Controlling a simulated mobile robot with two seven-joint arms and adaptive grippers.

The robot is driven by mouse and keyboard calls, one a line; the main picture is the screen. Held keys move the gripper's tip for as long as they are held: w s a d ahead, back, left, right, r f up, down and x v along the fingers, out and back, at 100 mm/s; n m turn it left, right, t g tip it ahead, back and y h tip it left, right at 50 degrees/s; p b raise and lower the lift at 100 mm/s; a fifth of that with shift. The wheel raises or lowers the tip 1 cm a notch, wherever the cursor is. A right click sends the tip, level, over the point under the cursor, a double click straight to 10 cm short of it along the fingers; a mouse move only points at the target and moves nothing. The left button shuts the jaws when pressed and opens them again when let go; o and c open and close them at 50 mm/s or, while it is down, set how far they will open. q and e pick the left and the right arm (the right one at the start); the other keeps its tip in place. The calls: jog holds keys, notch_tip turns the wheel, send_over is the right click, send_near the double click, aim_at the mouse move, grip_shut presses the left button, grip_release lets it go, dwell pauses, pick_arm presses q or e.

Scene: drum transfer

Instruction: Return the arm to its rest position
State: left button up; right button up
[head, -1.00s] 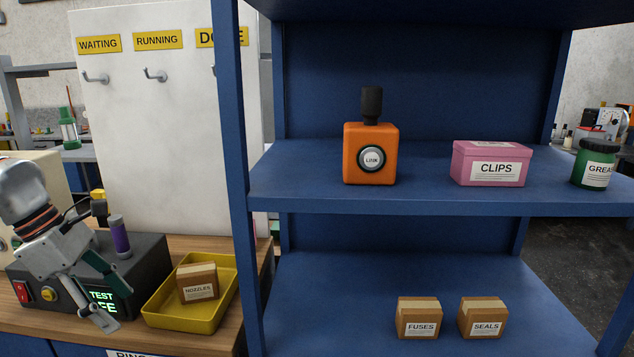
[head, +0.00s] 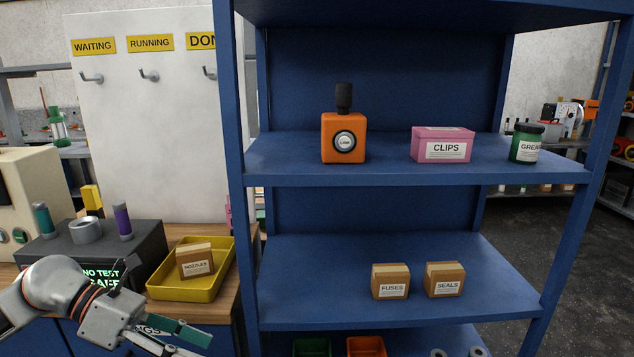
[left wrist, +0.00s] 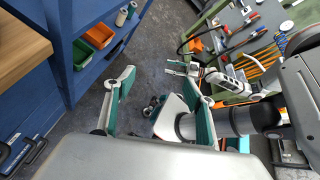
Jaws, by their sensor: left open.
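My left gripper (head: 178,340) is at the bottom left of the head view, in front of the bench, with nothing between its fingers. In the left wrist view my left gripper (left wrist: 160,92) has its two teal-lined fingers wide apart, with floor between them. What looks like my right gripper (left wrist: 183,68) is small in the left wrist view, near the green workbench; its jaw opening is too small to judge.
A blue shelf (head: 420,175) holds an orange block (head: 343,138), a pink clips box (head: 442,145) and small cartons. A yellow tray (head: 212,280) with a nozzles carton and a dark test box (head: 145,243) stand on the bench. A green workbench (left wrist: 285,20) shows in the wrist view.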

pick_arm(q)
jog(key=w+d+f+n+t+h, duration=0.1)
jog(key=w+d+n+t+h, duration=0.1)
jog(key=d+n+t+h, duration=0.6)
jog(key=s+a+f+n+t+y, duration=0.1)
jog(key=a+f+n+t+y, duration=0.15)
jog(key=f+n+y, duration=0.7)
jog(key=a+f+n+t+y, duration=0.2)
jog(key=f+n+t+y, duration=0.25)
jog(key=f+n, duration=0.9)
jog(key=s+d+f+n+g+y, duration=0.1)
jog(key=s+f+n+g+y, duration=0.2)
jog(key=s+f+n, duration=0.8)
jog(key=s+g, duration=0.1)
jog(key=g, duration=0.1)
jog(key=shift+s+n+g, duration=0.25)
jog(key=shift+n+g, duration=0.05)
jog(key=shift+n, duration=0.1)
